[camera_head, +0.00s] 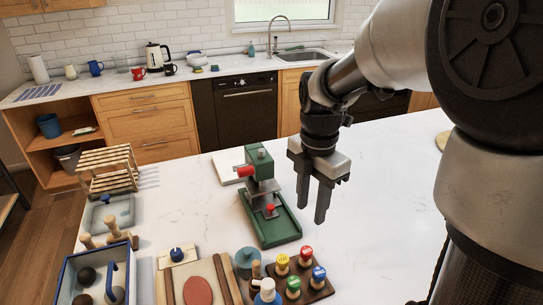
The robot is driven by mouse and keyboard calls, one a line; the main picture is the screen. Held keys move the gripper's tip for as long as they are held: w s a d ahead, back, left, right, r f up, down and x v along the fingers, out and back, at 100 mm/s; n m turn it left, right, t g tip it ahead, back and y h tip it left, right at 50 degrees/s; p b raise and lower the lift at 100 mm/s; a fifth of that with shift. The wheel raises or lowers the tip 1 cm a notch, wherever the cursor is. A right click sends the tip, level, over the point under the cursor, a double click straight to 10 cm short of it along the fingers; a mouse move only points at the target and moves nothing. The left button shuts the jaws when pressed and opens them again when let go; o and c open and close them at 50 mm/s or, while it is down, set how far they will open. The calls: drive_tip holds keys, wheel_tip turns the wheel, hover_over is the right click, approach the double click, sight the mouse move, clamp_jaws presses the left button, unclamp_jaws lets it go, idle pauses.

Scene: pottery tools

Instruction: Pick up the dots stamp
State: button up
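Several stamps with coloured tops stand in a dark wooden holder (326,291) at the bottom centre of the head view. I see a yellow-topped stamp (282,262), a red-topped stamp (306,253), a blue-topped stamp (319,274) and a green-topped stamp (293,284). Their tops bear small markings, too small to tell which one is the dots stamp. My gripper (311,212) points down over the white counter, beyond the holder and apart from it. Its two fingers are separated, with nothing between them.
A green press with a red handle (264,195) stands just left of my gripper. A wooden board with a reddish clay slab (198,291), a grey-blue lidded jar (246,261) and a blue-rimmed tray (64,285) lie left of the stamps. The counter right of the holder is clear.

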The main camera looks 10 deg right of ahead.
sight(306, 251)
wheel_tip(306, 251, down, 12)
drive_tip(key=shift+f+b, duration=0.1)
drive_tip(key=shift+b, duration=0.45)
drive_tip(key=f, duration=0.5)
drive_tip(key=shift+s, duration=0.25)
